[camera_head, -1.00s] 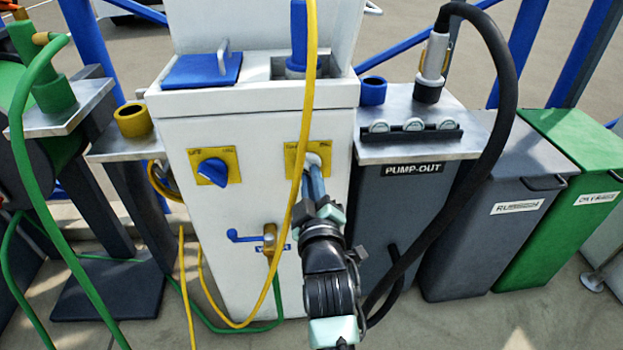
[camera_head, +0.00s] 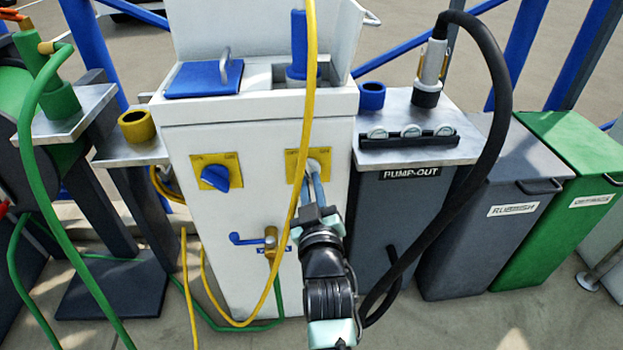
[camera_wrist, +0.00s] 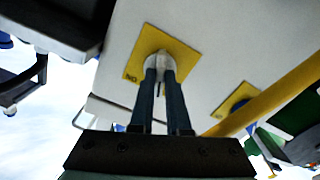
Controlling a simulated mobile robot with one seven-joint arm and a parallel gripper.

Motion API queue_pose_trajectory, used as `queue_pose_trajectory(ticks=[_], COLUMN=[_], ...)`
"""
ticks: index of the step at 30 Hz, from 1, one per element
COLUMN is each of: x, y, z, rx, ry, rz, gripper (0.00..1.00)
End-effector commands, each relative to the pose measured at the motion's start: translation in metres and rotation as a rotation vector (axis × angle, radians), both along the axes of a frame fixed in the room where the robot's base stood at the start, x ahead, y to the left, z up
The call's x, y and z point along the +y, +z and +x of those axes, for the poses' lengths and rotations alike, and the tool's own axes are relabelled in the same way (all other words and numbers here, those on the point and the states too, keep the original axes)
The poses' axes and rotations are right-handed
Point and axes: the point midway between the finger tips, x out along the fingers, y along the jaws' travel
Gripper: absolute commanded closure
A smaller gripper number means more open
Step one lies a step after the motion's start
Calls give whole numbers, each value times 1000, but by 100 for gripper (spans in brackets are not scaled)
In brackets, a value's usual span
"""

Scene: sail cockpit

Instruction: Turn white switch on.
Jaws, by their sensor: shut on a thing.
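The white switch (camera_wrist: 159,58) is a rotary knob on a yellow plate (camera_wrist: 180,58) on the front of the white cabinet. In the head view the same plate (camera_head: 292,166) shows at the cabinet's upper right, and the knob is mostly hidden behind my fingers. My gripper (camera_wrist: 160,72) is shut on the white knob, with one blue-grey finger on each side of it. The word "NO" shows inverted at the plate's left edge in the wrist view. In the head view my gripper (camera_head: 314,170) reaches up to the plate from below.
A blue switch (camera_head: 215,177) sits on another yellow plate to the left. A yellow hose (camera_head: 300,150) hangs down just left of my fingers. A blue-handled valve (camera_head: 250,239) is below. The dark pump-out cabinet (camera_head: 405,215) with a black hose stands right.

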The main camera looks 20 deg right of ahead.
Motion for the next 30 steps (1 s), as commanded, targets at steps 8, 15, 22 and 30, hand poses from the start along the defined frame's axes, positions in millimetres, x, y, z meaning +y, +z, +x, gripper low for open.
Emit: queue_pose_trajectory(ticks=[8,15,22,30], x=[2,2,2,2], y=[2,2,1,1], z=[0,0,0,0], rx=[-72,-134,-195,-260], ry=[1,1,0,0], rz=[255,475,684,909], gripper=[100,100,100,100])
